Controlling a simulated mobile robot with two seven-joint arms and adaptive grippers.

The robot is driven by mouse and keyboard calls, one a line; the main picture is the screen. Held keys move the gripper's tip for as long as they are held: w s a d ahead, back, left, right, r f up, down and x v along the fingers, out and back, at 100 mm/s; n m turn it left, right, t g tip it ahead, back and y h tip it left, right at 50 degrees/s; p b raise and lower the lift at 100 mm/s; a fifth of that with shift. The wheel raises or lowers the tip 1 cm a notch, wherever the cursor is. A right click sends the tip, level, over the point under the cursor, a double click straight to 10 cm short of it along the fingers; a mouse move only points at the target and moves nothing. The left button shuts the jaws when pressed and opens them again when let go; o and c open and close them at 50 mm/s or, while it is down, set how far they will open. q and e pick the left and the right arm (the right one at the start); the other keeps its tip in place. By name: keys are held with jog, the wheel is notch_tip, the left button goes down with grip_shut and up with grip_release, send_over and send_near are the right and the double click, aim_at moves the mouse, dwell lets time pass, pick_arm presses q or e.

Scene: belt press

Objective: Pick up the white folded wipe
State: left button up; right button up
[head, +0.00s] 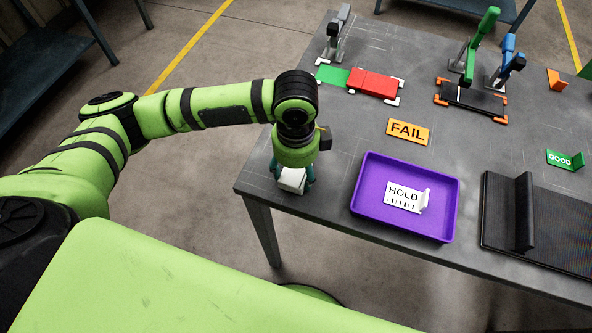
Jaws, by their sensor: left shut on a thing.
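The white folded wipe (291,181) is at the near left corner of the grey table (345,140), between the fingers of my left gripper (292,184). The gripper points down over this corner and is shut on the wipe. My green arm and wrist hide part of the grip from above. I cannot tell whether the wipe touches the table top. My right gripper does not show in the head view.
A purple tray (366,176) holding a white HOLD sign (404,197) stands right of the gripper. An orange FAIL sign (407,132), a red block (375,83) and several clamps stand farther back. A black fixture (550,225) and green GOOD sign (566,159) lie right.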

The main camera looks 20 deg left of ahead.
aim_at(297, 171)
pick_arm(q)
jog(key=shift+s, duration=0.1)
jog(key=shift+r, duration=0.25)
notch_tip(297, 171, up, 4)
jog(key=shift+d+f+b, duration=0.1)
jog(key=shift+f+b, duration=0.05)
jog(key=shift+b, duration=0.25)
jog(key=d+r+b, duration=0.1)
jog(key=d+r, duration=0.5)
jog(key=d, duration=0.5)
jog(key=shift+d+r+b, duration=0.3)
jog(key=shift+r+b, duration=0.05)
